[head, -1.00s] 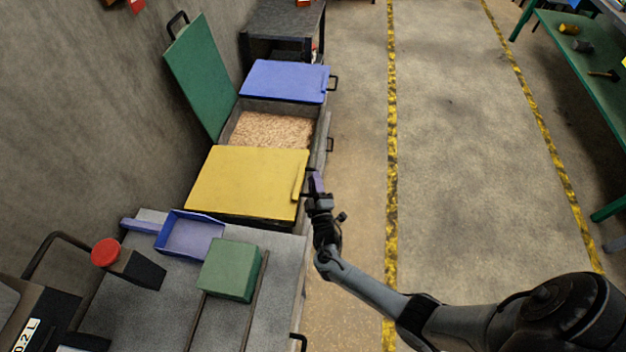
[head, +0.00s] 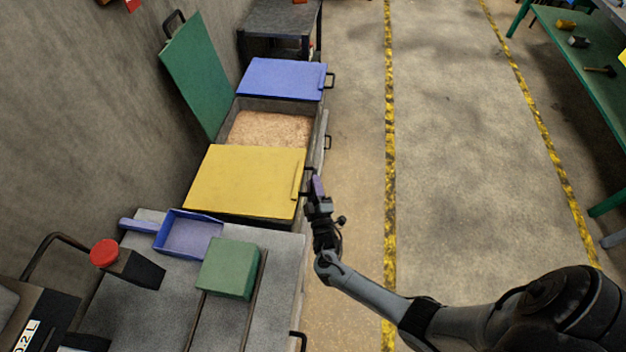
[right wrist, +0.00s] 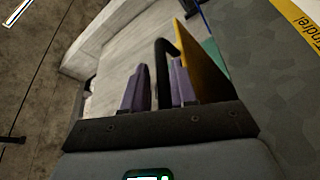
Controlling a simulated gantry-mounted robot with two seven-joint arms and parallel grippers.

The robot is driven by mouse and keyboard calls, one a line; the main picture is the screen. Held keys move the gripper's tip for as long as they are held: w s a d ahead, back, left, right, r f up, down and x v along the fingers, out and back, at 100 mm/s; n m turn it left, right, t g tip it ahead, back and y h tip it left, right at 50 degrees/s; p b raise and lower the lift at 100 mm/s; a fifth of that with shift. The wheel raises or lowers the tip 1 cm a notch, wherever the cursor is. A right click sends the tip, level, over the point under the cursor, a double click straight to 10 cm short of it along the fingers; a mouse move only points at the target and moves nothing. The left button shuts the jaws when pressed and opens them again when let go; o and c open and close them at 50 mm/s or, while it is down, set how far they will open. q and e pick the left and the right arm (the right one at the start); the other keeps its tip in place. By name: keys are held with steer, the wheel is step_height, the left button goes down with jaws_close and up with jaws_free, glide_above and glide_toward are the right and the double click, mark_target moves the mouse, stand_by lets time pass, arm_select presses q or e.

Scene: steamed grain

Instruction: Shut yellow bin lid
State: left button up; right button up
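The yellow lid (head: 245,180) lies down over its bin in the head view, looking nearly flat. I cannot tell whether it is fully seated. My right gripper (head: 318,186) is just off the lid's right edge, by its dark handle. In the right wrist view, the two purple fingers of my right gripper (right wrist: 158,88) stand apart. A black handle (right wrist: 166,62) rises between or just behind them, and the yellow lid (right wrist: 203,70) shows nearly edge-on to the right. The fingers do not look closed on the handle. My left gripper is out of view.
Behind, an open bin of grain (head: 268,130) has its green lid (head: 195,75) raised against the wall. A blue lid (head: 282,78) is shut beyond it. A blue scoop (head: 188,235) and green block (head: 228,268) lie on the near grey top.

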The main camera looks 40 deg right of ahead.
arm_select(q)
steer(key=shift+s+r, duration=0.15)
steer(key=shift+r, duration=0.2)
arm_select(e)
steer(key=v, duration=0.9)
steer(key=shift+d, duration=0.1)
